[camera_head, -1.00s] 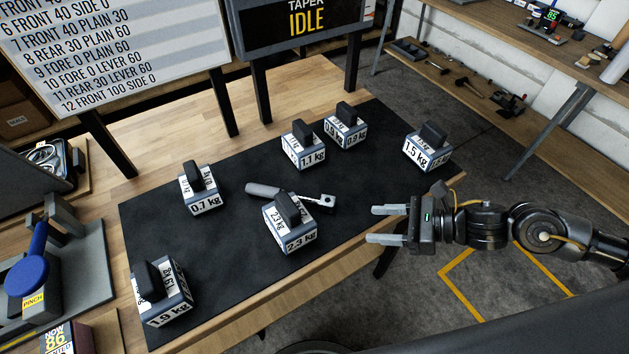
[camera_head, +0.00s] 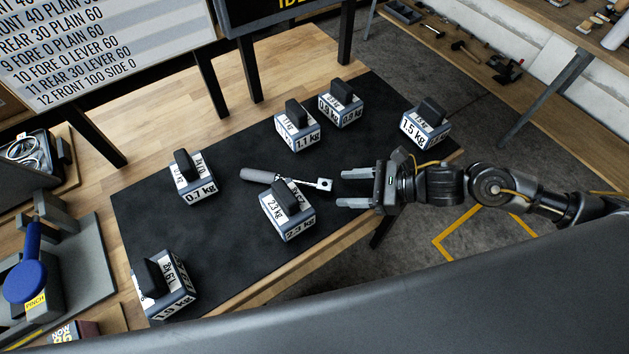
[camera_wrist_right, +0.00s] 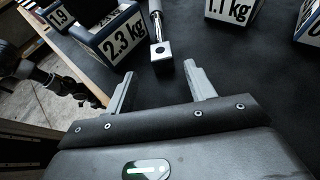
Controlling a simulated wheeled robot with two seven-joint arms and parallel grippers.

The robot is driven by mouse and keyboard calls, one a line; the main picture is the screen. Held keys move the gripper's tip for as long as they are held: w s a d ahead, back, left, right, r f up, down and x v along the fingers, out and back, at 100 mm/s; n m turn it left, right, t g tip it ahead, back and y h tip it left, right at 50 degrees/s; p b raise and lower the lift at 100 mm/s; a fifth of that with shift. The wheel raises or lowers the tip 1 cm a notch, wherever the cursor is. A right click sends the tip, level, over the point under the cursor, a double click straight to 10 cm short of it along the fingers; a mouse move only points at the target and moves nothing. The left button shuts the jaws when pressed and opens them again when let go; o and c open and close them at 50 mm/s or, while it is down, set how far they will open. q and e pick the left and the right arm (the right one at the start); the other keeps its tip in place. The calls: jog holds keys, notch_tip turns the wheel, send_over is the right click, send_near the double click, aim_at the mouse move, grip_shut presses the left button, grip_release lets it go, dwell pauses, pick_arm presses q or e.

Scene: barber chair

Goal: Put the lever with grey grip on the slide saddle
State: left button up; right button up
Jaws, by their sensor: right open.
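The lever lies on the black mat (camera_head: 225,250), its grey grip (camera_head: 258,176) to the left and its square metal end (camera_head: 324,184) to the right. Its shaft passes behind the 2.3 kg block (camera_head: 287,212). My right gripper (camera_head: 344,189) is open and empty, its two fingers pointing at the metal end from the right, a short gap away. In the right wrist view the metal end (camera_wrist_right: 160,52) is just ahead of the open fingers (camera_wrist_right: 158,72), roughly centred between them. I cannot make out the slide saddle. A dark arm, perhaps my left, shows at the wrist view's left edge.
Handled blocks stand around the mat: 0.7 kg (camera_head: 194,177), 1.1 kg (camera_head: 297,128), 0.9 kg (camera_head: 341,105), 1.5 kg (camera_head: 426,126) and 1.9 kg (camera_head: 167,290). A fixture with a blue handle (camera_head: 25,277) is at the left. The mat's middle left is clear.

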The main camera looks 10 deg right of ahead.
aim_at(330, 184)
jog(key=shift+w+a+p, duration=0.15)
jog(key=shift+a+p, duration=0.15)
jog(key=shift+p, duration=0.1)
jog(key=p+x, duration=0.1)
jog(key=x, duration=0.1)
jog(key=p+x, duration=0.1)
jog(key=shift+w+a, duration=0.25)
jog(key=shift+w, duration=0.1)
jog(key=shift+w+a+f, duration=0.1)
jog(key=shift+a+f, duration=0.2)
jog(key=shift+a, duration=0.05)
pick_arm(q)
notch_tip(330, 184, up, 3)
jog(key=shift+f, duration=0.1)
pick_arm(e)
grip_shut()
jog(key=shift+r, duration=0.15)
pick_arm(q)
jog(key=shift+f+b, duration=0.8)
jog(key=shift+b, duration=0.05)
pick_arm(e)
notch_tip(330, 184, up, 10)
jog(key=shift+f, duration=0.1)
